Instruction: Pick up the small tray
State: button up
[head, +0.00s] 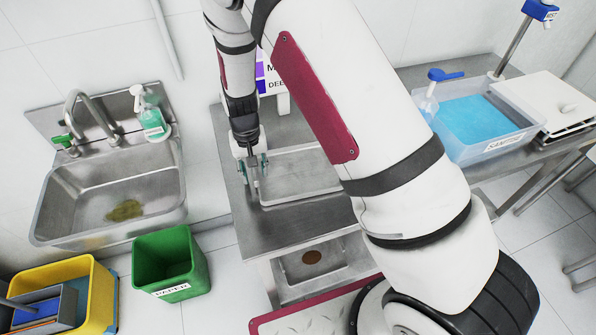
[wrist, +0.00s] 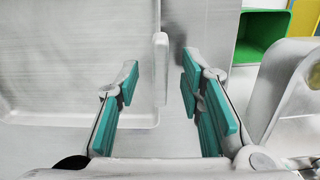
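A shallow metal tray (head: 300,165) lies on the steel table, partly hidden behind my arm. In the wrist view the tray (wrist: 75,70) fills the left side, and a pale upright handle-like piece (wrist: 160,70) stands at its edge. My gripper (head: 255,178) is over the tray's left edge, pointing down. In the wrist view my gripper (wrist: 160,95) is open, with teal pads on either side of the handle-like piece. There are visible gaps on both sides, and no pad appears to touch it.
The steel table (head: 300,222) has bare room in front of the tray. A lower basin (head: 290,270) holds a brown spot. A sink (head: 75,195), a green bin (head: 173,255) and a yellow bin (head: 95,295) are left. A blue-filled tub (head: 490,150) stands right.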

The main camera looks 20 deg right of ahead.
jog(key=shift+f, duration=0.7)
jog(key=shift+c, duration=0.6)
grip_shut()
jog(key=shift+w+r, duration=0.1)
